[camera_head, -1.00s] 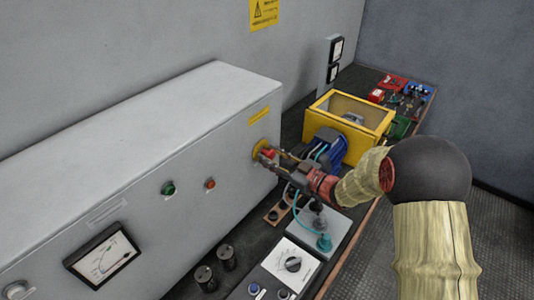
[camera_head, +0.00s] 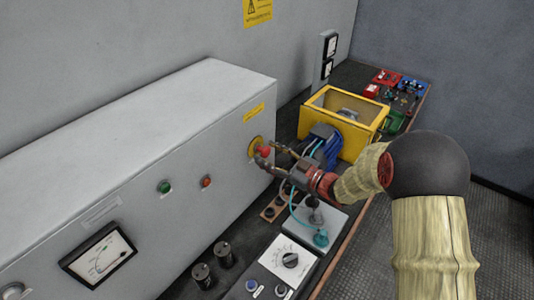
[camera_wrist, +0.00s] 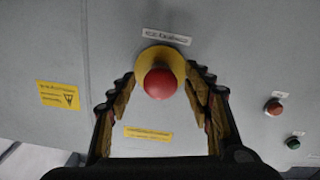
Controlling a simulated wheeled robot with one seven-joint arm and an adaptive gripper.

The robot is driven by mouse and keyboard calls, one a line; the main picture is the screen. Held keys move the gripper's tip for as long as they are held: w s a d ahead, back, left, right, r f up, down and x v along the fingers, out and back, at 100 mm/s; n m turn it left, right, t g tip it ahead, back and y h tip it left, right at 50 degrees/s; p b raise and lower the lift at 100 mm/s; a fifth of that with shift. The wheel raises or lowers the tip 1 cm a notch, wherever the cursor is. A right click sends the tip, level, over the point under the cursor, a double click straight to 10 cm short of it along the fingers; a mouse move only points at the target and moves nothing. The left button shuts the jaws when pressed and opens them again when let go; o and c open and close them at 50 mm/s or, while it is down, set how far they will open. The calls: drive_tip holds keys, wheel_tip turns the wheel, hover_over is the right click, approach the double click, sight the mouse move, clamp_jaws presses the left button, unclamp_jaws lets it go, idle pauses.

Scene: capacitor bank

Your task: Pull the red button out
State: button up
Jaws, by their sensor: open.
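The red button (camera_head: 264,151) is a mushroom head on a round yellow plate (camera_head: 254,147), set in the front of the grey cabinet near its right end. In the wrist view the red button (camera_wrist: 160,83) stands between my two fingertips, with the yellow plate (camera_wrist: 152,54) behind it. My gripper (camera_head: 268,157) is open. Its fingers (camera_wrist: 162,88) lie on either side of the button in the wrist view, with visible gaps to the red head. Nothing is held. I cannot tell how far the fingertips are from the panel.
A green button (camera_head: 165,187) and a smaller red-orange button (camera_head: 206,182) sit on the grey cabinet (camera_head: 130,130) to the left. Below my arm are the bench, a control box with a black knob (camera_head: 290,260) and a blue motor (camera_head: 328,140). A yellow-framed box (camera_head: 345,118) stands behind.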

drive_tip(key=v, duration=1.1)
drive_tip(key=shift+s, duration=0.1)
